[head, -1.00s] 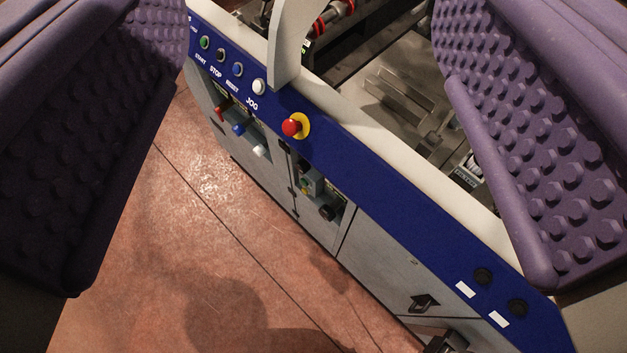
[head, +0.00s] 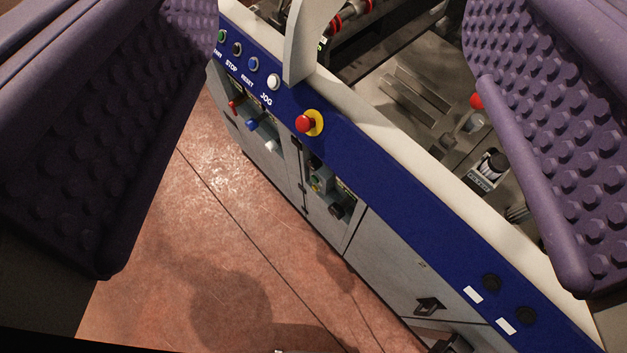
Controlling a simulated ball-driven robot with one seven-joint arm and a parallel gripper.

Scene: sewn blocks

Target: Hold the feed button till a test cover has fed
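My gripper (head: 345,278) is open, its two purple studded fingers wide apart at the left and right of the view with nothing between them. Past it runs the blue front panel of a grey machine (head: 385,187). The panel carries a green START button (head: 221,37), a black STOP button (head: 237,48), a blue RESET button (head: 253,64) and a white JOG button (head: 273,82). A black-and-white control (head: 492,165) with a small unreadable label sits inside the machine, by the right finger. I cannot tell which control is the feed button. No test cover is recognisable.
A red emergency-stop button on a yellow ring (head: 304,123) juts from the panel. A pale curved guard (head: 298,60) rises behind the buttons. A red knob (head: 477,101) shows beside the right finger. The reddish floor (head: 200,215) in front of the machine is clear.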

